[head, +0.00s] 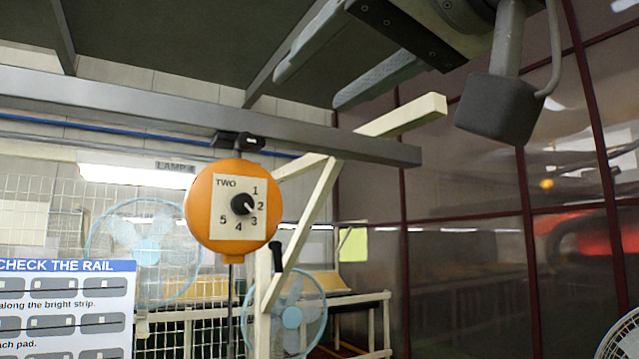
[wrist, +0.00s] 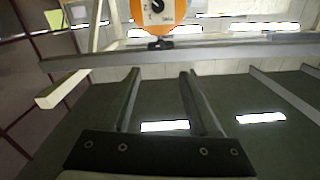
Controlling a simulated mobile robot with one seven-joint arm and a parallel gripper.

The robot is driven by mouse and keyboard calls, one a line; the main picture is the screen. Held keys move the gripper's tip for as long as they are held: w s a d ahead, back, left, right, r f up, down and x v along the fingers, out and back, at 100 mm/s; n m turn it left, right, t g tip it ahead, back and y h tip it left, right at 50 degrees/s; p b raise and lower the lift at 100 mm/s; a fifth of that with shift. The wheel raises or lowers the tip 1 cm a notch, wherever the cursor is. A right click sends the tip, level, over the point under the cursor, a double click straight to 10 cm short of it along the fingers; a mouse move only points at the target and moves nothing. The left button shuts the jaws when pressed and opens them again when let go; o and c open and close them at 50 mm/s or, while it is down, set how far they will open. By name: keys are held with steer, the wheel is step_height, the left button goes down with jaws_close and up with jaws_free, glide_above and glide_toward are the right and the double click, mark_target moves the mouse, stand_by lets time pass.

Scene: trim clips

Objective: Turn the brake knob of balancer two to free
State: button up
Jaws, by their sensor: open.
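The orange round balancer (head: 203,228) hangs below the grey rail and bears a pale plate marked TWO. Its black knob (head: 242,204) sits in the middle of a dial numbered 1 to 5. The knob's light mark points to the lower right, seemingly between 2 and 3. I see no word "free" on the plate. My gripper (head: 310,88) is open and empty, above and to the right of the balancer. In the wrist view, my gripper (wrist: 161,72) is apart from the balancer (wrist: 180,14), whose knob (wrist: 157,6) is at the top edge, partly cut off.
The grey rail (head: 100,98) runs across above the balancer, with a cream wooden brace (head: 405,115) to its right. A sign (head: 66,266), fans (head: 148,250) and wire mesh stand behind.

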mark_target(247, 140)
steer(key=p+x, duration=0.2)
steer(key=x, duration=0.6)
steer(key=p+x, duration=0.2)
steer(key=x, duration=0.7)
steer(key=shift+w+a+r+p, duration=0.1)
steer(key=shift+w+r+p, duration=0.1)
steer(key=shift+p, duration=0.1)
jaws_close()
